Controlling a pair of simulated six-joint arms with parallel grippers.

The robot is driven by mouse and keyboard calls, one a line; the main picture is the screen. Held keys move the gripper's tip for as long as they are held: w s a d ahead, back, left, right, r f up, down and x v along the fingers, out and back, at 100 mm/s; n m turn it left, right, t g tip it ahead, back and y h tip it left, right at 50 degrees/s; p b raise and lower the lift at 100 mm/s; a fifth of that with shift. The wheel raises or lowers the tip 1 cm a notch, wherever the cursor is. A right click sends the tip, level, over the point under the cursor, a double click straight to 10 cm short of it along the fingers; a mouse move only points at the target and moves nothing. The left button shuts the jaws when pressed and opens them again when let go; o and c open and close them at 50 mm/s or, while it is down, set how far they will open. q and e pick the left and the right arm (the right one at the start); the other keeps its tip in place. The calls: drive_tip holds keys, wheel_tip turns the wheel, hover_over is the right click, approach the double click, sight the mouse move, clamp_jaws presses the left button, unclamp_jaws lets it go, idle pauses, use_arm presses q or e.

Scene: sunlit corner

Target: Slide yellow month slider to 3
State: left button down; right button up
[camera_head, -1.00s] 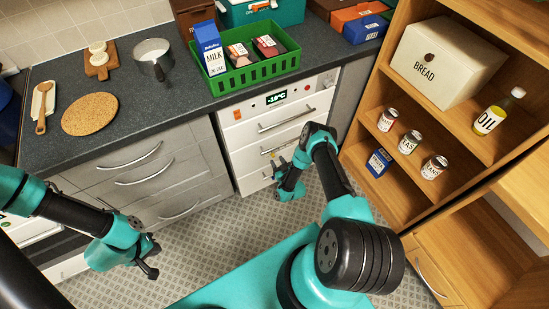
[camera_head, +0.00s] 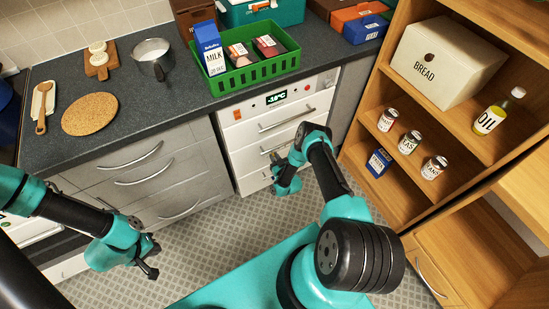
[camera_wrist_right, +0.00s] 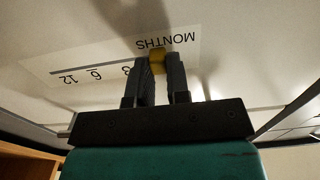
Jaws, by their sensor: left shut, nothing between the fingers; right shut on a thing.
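The yellow month slider (camera_wrist_right: 157,59) shows in the right wrist view between the fingertips of my right gripper (camera_wrist_right: 161,64), which is shut on it. The printed scale (camera_wrist_right: 95,72) is upside down there, with MONTHS, a line, 12, 6 and a partly covered digit beside the left finger. The slider sits to the right of these numbers; its exact mark is hidden. In the head view, my right gripper (camera_head: 274,161) is low at the white drawer front (camera_head: 255,150), where the slider cannot be made out. My left gripper (camera_head: 153,262) is shut and empty over the floor.
The white drawer unit has handles (camera_head: 287,118) and a display reading -18°C (camera_head: 276,97). A green crate (camera_head: 255,75) stands on the counter above. A wooden shelf (camera_head: 400,180) with cans is at the right. Floor (camera_head: 210,225) between my arms is clear.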

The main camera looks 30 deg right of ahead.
sight(279, 150)
drive_tip(key=shift+d, duration=0.1)
clamp_jaws()
drive_tip(key=d, duration=0.4)
drive_tip(key=shift+a, duration=0.1)
drive_tip(key=o, duration=0.7)
unclamp_jaws()
drive_tip(key=shift+o, duration=0.2)
drive_tip(key=shift+s, duration=0.15)
drive_tip(key=s, duration=1.7)
drive_tip(key=shift+a, duration=0.35)
